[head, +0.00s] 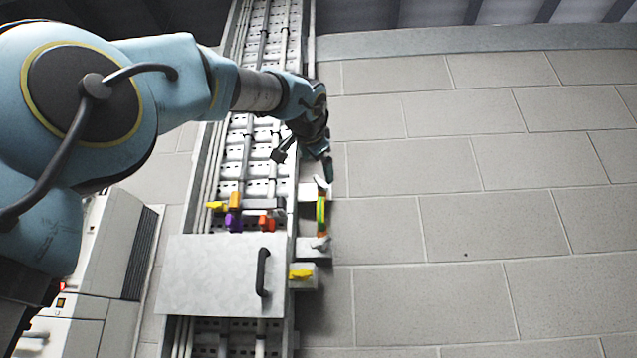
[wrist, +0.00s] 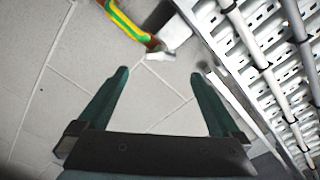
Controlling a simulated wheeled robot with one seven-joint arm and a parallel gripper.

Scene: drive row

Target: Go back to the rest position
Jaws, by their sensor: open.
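My gripper (wrist: 158,98) shows in the wrist view with its two dark green fingers spread apart and nothing between them. In the head view my gripper (head: 328,170) hangs at the right edge of the perforated metal rack, just above a green and yellow striped piece (head: 321,214). In the wrist view that striped piece (wrist: 125,22) lies beyond the fingertips at the top, with a white end piece (wrist: 160,56) by it. The fingers look apart from both.
A perforated rack (head: 262,100) with pipes runs up the wall. A grey panel with a black handle (head: 262,272) sits low on it. Purple (head: 233,222), orange-red (head: 266,223) and yellow (head: 301,274) parts are nearby. White cabinets (head: 110,260) stand at left. Tiled area at right is clear.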

